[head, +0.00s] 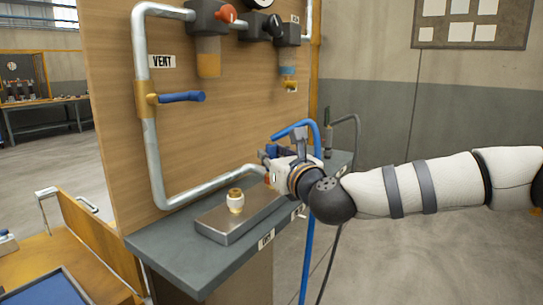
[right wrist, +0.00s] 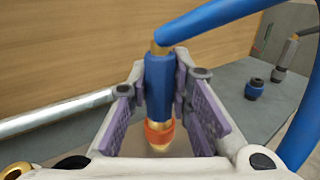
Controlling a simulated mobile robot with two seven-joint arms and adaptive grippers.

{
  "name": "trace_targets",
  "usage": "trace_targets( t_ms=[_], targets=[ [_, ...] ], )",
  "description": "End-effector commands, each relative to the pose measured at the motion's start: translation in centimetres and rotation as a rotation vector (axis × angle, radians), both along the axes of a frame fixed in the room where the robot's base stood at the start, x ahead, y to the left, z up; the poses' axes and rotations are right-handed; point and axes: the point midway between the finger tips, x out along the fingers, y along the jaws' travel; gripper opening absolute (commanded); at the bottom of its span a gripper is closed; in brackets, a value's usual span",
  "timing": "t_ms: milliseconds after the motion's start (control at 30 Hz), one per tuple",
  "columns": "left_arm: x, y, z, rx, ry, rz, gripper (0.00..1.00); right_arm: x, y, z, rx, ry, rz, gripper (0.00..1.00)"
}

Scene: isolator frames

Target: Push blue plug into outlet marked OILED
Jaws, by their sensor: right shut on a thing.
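A blue plug (right wrist: 158,85) with an orange ring and a brass tip hangs from a blue hose (right wrist: 210,20). My right gripper (right wrist: 160,110) is shut on the plug, its purple pads on either side. In the head view my right gripper (head: 275,165) is above the bench, to the right of a brass outlet (head: 236,200) on a metal block. The gripper mostly hides the plug there. I cannot read an OILED mark; small labels (head: 266,238) on the bench front are too small to be sure of. My left gripper is out of view.
The grey bench (head: 160,245) runs along a wooden panel (head: 220,110) with pipes and a blue-handled valve (head: 181,97). Open floor lies right of the bench.

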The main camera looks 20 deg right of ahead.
Motion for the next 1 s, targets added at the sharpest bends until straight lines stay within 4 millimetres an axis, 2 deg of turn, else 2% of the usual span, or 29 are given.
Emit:
trace_targets(
  t_ms=[100, 133, 233, 567, 667, 900, 1000],
  targets=[
    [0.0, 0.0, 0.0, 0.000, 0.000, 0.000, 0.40, 0.0, 0.0, 0.0, 0.000, -0.001, 0.000, 0.00],
    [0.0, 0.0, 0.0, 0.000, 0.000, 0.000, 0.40, 0.0, 0.0, 0.0, 0.000, -0.001, 0.000, 0.21],
    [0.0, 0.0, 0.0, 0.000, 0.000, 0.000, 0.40, 0.0, 0.0, 0.0, 0.000, -0.001, 0.000, 0.42],
    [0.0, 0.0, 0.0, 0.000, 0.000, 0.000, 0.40, -0.4, 0.0, 0.0, 0.001, 0.001, 0.001, 0.42],
    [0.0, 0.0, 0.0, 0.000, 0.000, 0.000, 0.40, -2.1, -0.2, 0.0, 0.003, 0.001, 0.001, 0.42],
    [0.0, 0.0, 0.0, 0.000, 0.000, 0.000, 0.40, -8.7, -0.8, 0.0, 0.002, 0.000, 0.001, 0.42],
    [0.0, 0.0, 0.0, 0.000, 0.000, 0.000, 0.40, -10.5, -1.0, 0.0, 0.002, 0.000, 0.000, 0.42]
  ],
)
